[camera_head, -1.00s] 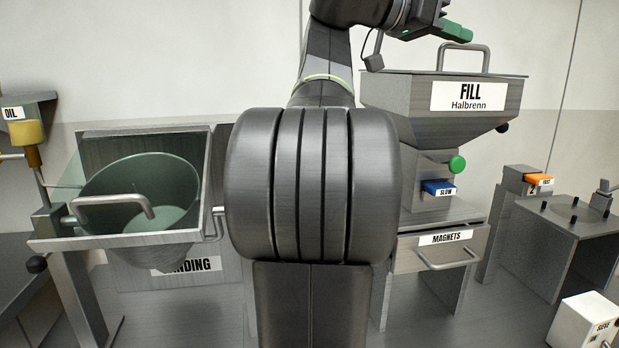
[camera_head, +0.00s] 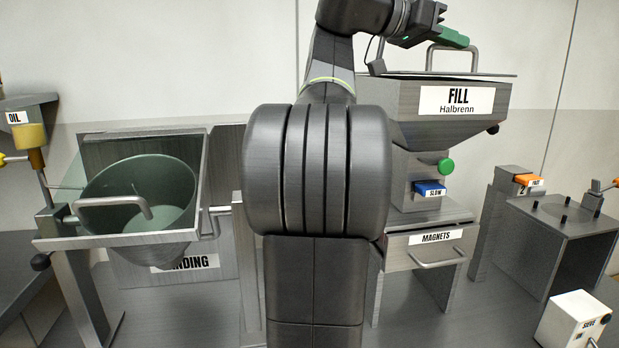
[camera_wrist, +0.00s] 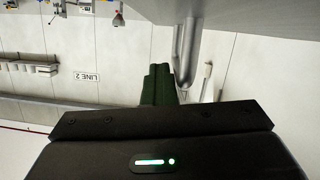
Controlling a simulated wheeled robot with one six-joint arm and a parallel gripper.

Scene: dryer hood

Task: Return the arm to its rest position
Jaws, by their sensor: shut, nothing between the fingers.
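My gripper (camera_head: 453,36) is at the top of the head view, at the end of my raised, folded arm. Its green fingers point to the right, near the handle above the FILL hopper (camera_head: 415,106). In the wrist view the green fingers (camera_wrist: 160,84) are together with nothing between them. There a grey bent bar (camera_wrist: 187,50) shows close beside the fingertips; I cannot tell whether they touch. My arm's thick dark links hide the middle of the head view.
A green bowl (camera_head: 120,178) sits in a tilted frame at left, by a yellow oil cup (camera_head: 31,134). Below the hopper are a blue SLOW block (camera_head: 430,188) and the MAGNETS drawer (camera_head: 398,258). A four-pegged stand (camera_head: 575,225) and white SIEVE box (camera_head: 573,322) are at right.

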